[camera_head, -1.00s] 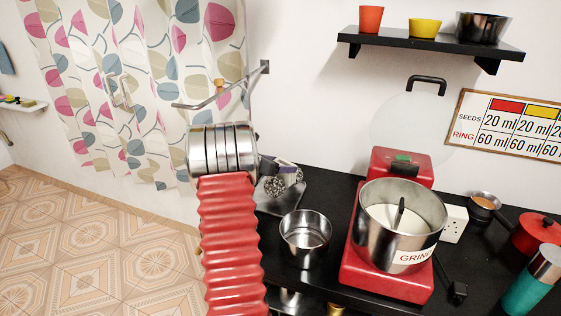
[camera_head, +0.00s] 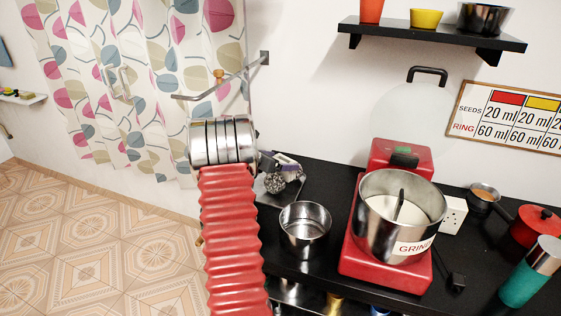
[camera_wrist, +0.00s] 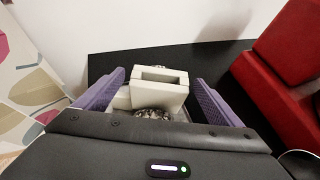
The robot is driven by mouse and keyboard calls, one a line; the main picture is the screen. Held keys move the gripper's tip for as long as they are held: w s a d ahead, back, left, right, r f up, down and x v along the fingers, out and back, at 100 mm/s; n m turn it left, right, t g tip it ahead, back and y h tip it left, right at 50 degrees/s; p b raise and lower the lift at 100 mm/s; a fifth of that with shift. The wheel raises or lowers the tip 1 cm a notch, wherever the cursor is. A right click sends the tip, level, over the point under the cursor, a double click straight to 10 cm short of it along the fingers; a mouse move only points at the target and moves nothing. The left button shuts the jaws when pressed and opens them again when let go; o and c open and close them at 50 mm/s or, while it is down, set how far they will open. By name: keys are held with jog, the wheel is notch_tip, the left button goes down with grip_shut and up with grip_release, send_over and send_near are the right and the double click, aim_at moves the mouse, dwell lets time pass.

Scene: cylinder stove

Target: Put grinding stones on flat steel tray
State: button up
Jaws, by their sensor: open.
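The grinding stones, speckled grey rollers (camera_head: 274,183) with a pale slotted block, are at the left end of the black counter, beside and partly behind my arm. In the wrist view the pale block (camera_wrist: 158,90) stands between my purple fingers, with a bit of speckled stone below it. My gripper (camera_wrist: 160,95) is open, with a gap beside the block on the right; contact on the left is unclear. In the head view my gripper (camera_head: 290,164) is small and partly hidden. The flat steel tray (camera_head: 262,192) shows as a grey edge under the stones, mostly hidden.
A steel bowl (camera_head: 305,228) stands in front of the stones. The red grinder (camera_head: 385,275) with its steel drum (camera_head: 370,225) stands to the right. A wall bracket (camera_head: 225,86) and shelf (camera_head: 430,37) are above. Dark counter is free between bowl and grinder.

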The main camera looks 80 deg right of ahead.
jog(key=shift+r, duration=0.15)
jog(key=v, duration=0.7)
jog(key=shift+a, duration=0.2)
jog(key=shift+w+r, duration=0.1)
jog(key=shift+w, duration=0.05)
dwell(0.7)
